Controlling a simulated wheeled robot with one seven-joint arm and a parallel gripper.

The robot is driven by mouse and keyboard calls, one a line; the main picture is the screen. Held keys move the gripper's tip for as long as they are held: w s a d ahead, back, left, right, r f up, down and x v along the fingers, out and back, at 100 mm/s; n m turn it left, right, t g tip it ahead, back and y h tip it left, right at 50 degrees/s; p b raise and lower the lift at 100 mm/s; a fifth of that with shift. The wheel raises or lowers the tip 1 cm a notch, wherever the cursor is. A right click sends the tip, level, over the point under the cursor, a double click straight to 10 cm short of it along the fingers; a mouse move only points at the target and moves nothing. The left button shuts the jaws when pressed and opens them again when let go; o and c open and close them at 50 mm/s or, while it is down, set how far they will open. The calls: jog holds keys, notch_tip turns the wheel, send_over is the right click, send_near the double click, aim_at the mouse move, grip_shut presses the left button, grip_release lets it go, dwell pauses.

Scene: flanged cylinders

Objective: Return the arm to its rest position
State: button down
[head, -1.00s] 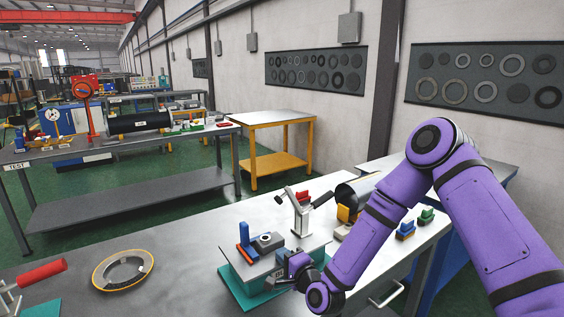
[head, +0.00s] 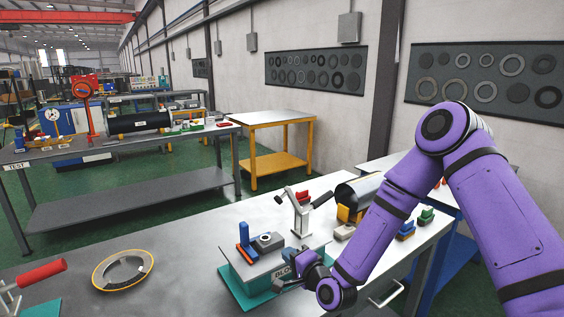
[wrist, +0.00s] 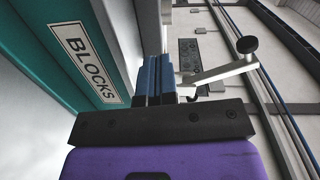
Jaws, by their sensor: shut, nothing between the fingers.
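My purple arm (head: 384,220) reaches down from the right in the head view. My gripper (head: 304,257) is low beside the front right of the teal block stand labelled BLOCKS (head: 240,287). In the wrist view its two blue fingers (wrist: 153,66) are together and empty, and the stand's teal side with its label (wrist: 87,62) is at the left. Whether the gripper touches the stand is not clear. A blue upright block (head: 244,238) and a grey block with a round hole (head: 268,241) are on the stand's top.
A grey clamp with a red part (head: 301,205) and a dark cylinder (head: 358,194) stand behind the gripper. Blue and green blocks (head: 407,229) lie near the arm. A flanged ring (head: 122,270) and a red-handled tool (head: 40,273) lie left. The bench between ring and stand is clear.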

jog(key=s+d+r+n+g+h, duration=0.2)
jog(key=s+d+r+n+h, duration=0.15)
jog(key=d+r, duration=0.65)
jog(key=s+d+r+n+g+h, duration=0.4)
jog(key=d+r, duration=0.3)
jog(key=r, duration=0.4)
jog(key=s+d+r+g+h, duration=0.1)
jog(key=s+d+r, duration=0.2)
jog(key=s, duration=0.6)
jog(key=s+d+r+n+g, duration=0.1)
jog(key=s+d+r, duration=0.3)
jog(key=s, duration=0.4)
jog(key=s+d+r+n+h, duration=0.1)
jog(key=s+d+r, duration=0.3)
jog(key=s, duration=0.5)
jog(key=shift+s+g+h, duration=0.3)
jog(key=shift+g+h, duration=0.05)
jog(key=shift+g, duration=0.05)
jog(key=shift+r, duration=0.1)
